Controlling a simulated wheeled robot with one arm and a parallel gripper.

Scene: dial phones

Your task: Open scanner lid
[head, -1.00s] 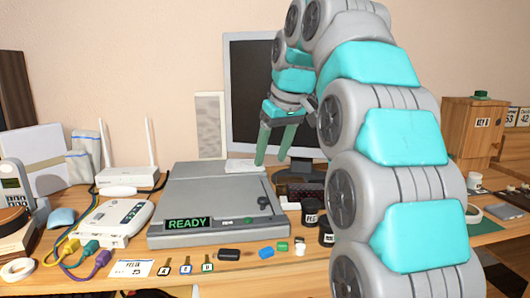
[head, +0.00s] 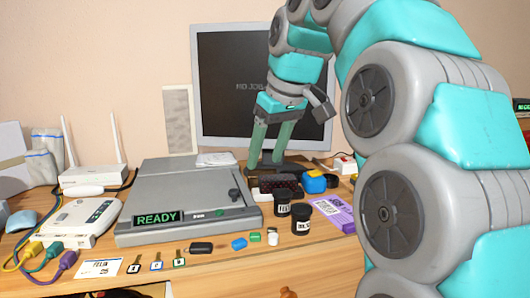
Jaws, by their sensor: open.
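The scanner (head: 190,200) is a flat grey box on the desk, left of centre in the head view. Its lid (head: 195,183) is down, with a dark knob (head: 234,196) near its right edge. A green READY display (head: 157,219) shows on its front. My gripper (head: 266,163) points down, open and empty, its two green fingers apart. In the picture it is right of and behind the scanner, in front of the monitor; it appears apart from the lid.
A monitor (head: 225,85) stands at the back. Black jars (head: 300,215), a purple box (head: 333,212) and a blue-yellow item (head: 315,182) lie right of the scanner. A router (head: 92,175) stands at left.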

